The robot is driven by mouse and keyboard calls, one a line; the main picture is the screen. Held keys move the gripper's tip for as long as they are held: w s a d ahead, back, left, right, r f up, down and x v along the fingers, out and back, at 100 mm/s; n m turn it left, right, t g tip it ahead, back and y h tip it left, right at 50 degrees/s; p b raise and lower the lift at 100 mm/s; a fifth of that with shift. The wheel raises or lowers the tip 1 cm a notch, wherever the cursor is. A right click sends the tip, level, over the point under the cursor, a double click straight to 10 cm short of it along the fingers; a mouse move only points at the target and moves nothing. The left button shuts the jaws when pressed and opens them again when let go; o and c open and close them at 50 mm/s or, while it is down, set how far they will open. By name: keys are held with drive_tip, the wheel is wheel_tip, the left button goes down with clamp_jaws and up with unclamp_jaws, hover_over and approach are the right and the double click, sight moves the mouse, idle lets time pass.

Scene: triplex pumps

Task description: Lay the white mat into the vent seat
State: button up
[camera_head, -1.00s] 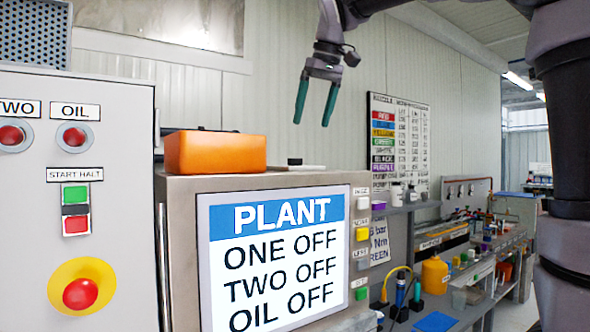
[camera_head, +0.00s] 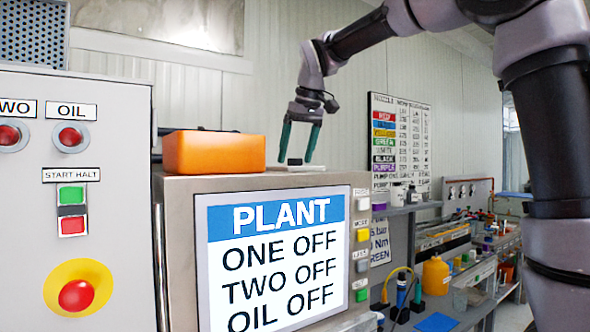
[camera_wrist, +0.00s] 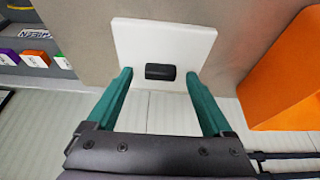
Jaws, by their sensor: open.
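The white mat (camera_wrist: 160,42) lies flat on top of the grey display cabinet, with a small black block-like handle (camera_wrist: 160,72) near its middle. In the head view the mat (camera_head: 305,168) shows as a thin white edge with the black handle (camera_head: 294,161) on it. My gripper (camera_head: 299,161) is open, with its green fingers pointing down over the mat. In the wrist view the two fingers of my gripper (camera_wrist: 160,78) stand on either side of the black handle, apart from it. I cannot make out the vent seat.
An orange box (camera_head: 215,152) stands on the cabinet top to the left of my gripper. The display screen (camera_head: 275,255) faces front, with coloured buttons (camera_head: 362,236) on its right. A grey control panel (camera_head: 75,210) stands at the left. A cluttered bench (camera_head: 480,260) lies at the right.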

drive_tip(key=shift+f, duration=0.1)
drive_tip(key=shift+c, duration=0.3)
clamp_jaws()
